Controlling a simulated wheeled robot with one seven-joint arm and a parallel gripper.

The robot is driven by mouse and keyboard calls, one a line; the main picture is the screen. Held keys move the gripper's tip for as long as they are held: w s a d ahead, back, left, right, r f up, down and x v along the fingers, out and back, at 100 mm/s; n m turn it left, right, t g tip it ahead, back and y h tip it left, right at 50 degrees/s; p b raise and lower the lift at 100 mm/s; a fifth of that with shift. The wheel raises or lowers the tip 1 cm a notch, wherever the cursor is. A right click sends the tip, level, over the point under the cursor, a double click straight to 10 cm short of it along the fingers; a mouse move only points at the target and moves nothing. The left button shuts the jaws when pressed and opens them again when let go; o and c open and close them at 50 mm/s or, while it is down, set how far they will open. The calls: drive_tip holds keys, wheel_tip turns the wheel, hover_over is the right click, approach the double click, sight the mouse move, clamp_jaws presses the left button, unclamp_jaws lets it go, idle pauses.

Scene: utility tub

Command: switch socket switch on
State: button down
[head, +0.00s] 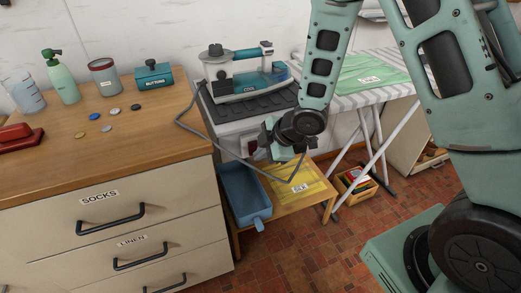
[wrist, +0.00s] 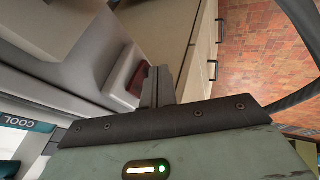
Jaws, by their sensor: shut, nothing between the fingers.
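The socket (head: 243,145) is a pale box with a dark red switch (head: 252,147), low below the ironing station in the head view, partly hidden by my gripper. In the wrist view the white socket housing (wrist: 121,72) and its dark red rocker (wrist: 137,81) lie just left of my fingertips. My gripper (head: 267,136) is shut and empty, its fingers close beside the switch. The shut fingers (wrist: 158,73) also show in the wrist view, partly overlapping the rocker's right side. I cannot tell whether they touch it or which way the rocker is tilted.
A steam iron (head: 245,83) rests on a dark mat above the socket. A grey cord (head: 194,131) loops near my gripper. The drawer cabinet (head: 110,215) stands left. A blue tub (head: 243,190) and yellow cloth (head: 300,182) sit below. An ironing board (head: 350,95) stands right.

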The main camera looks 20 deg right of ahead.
drive_tip(key=shift+w, duration=0.25)
drive_tip(key=shift+w+f, duration=0.15)
drive_tip(key=shift+w, duration=0.15)
